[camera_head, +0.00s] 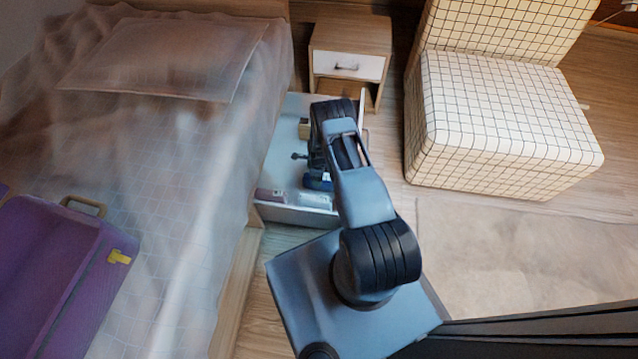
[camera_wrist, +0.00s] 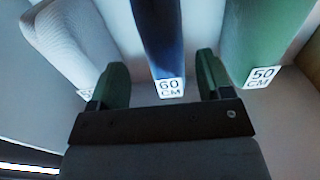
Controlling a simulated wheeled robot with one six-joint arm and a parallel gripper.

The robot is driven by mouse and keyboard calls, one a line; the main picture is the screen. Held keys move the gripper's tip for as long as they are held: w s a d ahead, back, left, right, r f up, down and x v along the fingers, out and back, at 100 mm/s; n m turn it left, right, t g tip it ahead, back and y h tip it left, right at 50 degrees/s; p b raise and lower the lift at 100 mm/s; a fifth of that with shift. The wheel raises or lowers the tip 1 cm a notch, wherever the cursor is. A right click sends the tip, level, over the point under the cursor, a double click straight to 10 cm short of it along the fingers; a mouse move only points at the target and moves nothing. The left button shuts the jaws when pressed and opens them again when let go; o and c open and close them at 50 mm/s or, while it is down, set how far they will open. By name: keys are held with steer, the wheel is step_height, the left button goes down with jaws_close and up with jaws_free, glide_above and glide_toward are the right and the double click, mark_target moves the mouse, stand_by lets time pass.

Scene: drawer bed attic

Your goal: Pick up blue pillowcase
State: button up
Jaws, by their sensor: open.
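The blue pillowcase (camera_wrist: 160,35) is a folded dark blue roll with a "60 CM" tag, upright in the picture in the wrist view. In the head view a blue bundle (camera_head: 317,181) shows in the open drawer (camera_head: 282,133), partly hidden by my arm. My gripper (camera_wrist: 161,64) is open, one finger on each side of the blue pillowcase's lower end. I cannot tell whether the fingers touch it. In the head view my gripper (camera_head: 300,157) is over the drawer and mostly hidden behind my arm.
A green roll (camera_wrist: 265,35) tagged "50 CM" lies right of the blue one, and a white roll (camera_wrist: 70,40) left. The drawer's front panel (camera_head: 296,214), the bed (camera_head: 190,160), a nightstand (camera_head: 350,38) and a checked chair (camera_head: 500,125) surround the arm. A purple suitcase (camera_head: 60,262) lies on the bed.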

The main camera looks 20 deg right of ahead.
steer(key=f+b, duration=0.2)
steer(key=f, duration=0.1)
steer(key=f+b, duration=0.1)
steer(key=f, duration=0.1)
steer(key=shift+w+d+f, duration=0.1)
steer(key=shift+w+d, duration=0.05)
steer(key=shift+d, duration=0.1)
steer(key=c, duration=1.1)
